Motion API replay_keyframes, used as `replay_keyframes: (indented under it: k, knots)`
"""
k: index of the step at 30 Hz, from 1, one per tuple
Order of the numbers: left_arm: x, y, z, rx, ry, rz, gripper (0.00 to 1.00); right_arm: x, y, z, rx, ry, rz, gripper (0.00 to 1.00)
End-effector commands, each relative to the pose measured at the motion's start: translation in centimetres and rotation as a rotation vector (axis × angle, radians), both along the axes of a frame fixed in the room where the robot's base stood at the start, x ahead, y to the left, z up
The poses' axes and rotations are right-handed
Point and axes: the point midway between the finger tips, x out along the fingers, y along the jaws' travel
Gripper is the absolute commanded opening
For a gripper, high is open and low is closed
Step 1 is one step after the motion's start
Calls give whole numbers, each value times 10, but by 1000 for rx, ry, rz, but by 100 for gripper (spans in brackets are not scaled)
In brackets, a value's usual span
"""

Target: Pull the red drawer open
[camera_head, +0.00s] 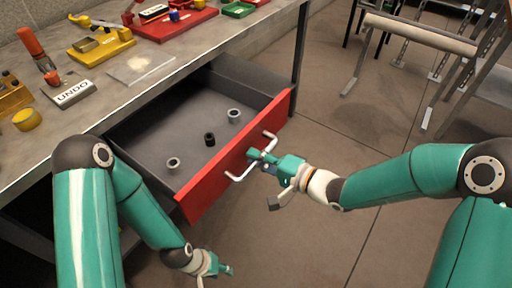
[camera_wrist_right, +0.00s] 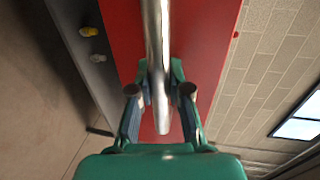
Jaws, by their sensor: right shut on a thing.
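The red drawer (camera_head: 222,170) stands out from under the workbench in the head view, with its grey inside showing. A pale bar handle (camera_head: 239,177) runs along its front. My right gripper (camera_head: 262,158) is shut on the handle near its middle. In the right wrist view the handle (camera_wrist_right: 156,40) passes between the fingers of my right gripper (camera_wrist_right: 160,92), with the red drawer front (camera_wrist_right: 205,45) behind it. My left gripper (camera_head: 222,270) hangs low in front of the bench, away from the drawer; its fingers are too small to read.
Several ring-shaped parts, such as a black one (camera_head: 210,139), lie in the drawer. The workbench top (camera_head: 120,100) holds a yellow tray (camera_head: 100,48), a red tray (camera_head: 175,24) and an "UNDO" block (camera_head: 73,94). Open floor (camera_head: 330,240) lies in front of the drawer.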

Motion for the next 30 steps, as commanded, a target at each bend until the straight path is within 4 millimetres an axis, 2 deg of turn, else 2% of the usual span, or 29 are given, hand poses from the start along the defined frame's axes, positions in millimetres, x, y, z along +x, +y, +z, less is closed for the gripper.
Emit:
replay_keyframes:
  k: [2,13,14,18,30]
  knots:
    - [0,0,1,0,0,0,40,-7,2,-3,-6,8,20,0]
    - [0,0,1,0,0,0,40,-9,3,-5,-8,9,28,0]
    - [0,0,1,0,0,0,40,-9,3,-5,-8,9,28,20]
    - [0,0,1,0,0,0,40,-8,3,-4,-7,7,26,43]
    - [0,0,2,0,0,0,40,-7,-2,-1,-4,3,19,43]
